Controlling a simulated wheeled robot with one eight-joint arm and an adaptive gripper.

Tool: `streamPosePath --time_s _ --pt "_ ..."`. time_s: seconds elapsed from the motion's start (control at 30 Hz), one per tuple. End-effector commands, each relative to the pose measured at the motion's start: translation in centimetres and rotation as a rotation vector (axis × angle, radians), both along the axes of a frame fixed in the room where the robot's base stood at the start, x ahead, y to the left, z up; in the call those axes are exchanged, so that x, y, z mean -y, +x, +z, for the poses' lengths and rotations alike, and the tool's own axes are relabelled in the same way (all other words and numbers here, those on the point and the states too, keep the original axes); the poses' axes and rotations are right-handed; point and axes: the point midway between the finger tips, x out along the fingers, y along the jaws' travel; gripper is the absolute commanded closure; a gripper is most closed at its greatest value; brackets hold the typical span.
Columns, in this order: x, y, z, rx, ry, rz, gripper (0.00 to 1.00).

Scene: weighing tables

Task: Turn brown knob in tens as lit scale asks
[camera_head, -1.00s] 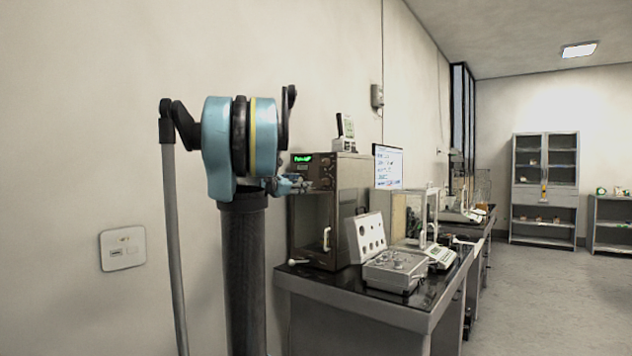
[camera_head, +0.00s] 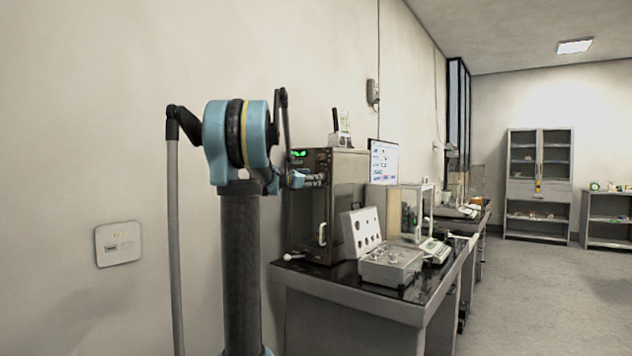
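A brown oven-like cabinet (camera_head: 342,210) stands at the back left of the near table. Its front has a lit green display (camera_head: 299,153) at the top left and a dark control panel. My blue arm reaches to this panel, and my gripper (camera_head: 317,180) is small at its upper front, below the display. I cannot tell whether it touches a knob or whether its fingers are open. No brown knob can be made out clearly. A white scale (camera_head: 436,251) stands on the table to the right; its reading is too small to read.
The near table (camera_head: 400,303) also holds a grey box with small knobs (camera_head: 392,265), a white panel with round holes (camera_head: 362,233) and a glass-sided case (camera_head: 411,213). Floor (camera_head: 540,300) to the right is free.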

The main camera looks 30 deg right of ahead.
Motion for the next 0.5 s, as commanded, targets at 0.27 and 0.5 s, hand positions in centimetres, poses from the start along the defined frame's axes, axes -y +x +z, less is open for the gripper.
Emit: streamPosePath --time_s 0.27,0.5 --pt "3.7 1.6 0.0 0.0 0.0 0.0 0.52" --pt "5.0 2.0 0.0 0.0 0.0 0.0 0.52"
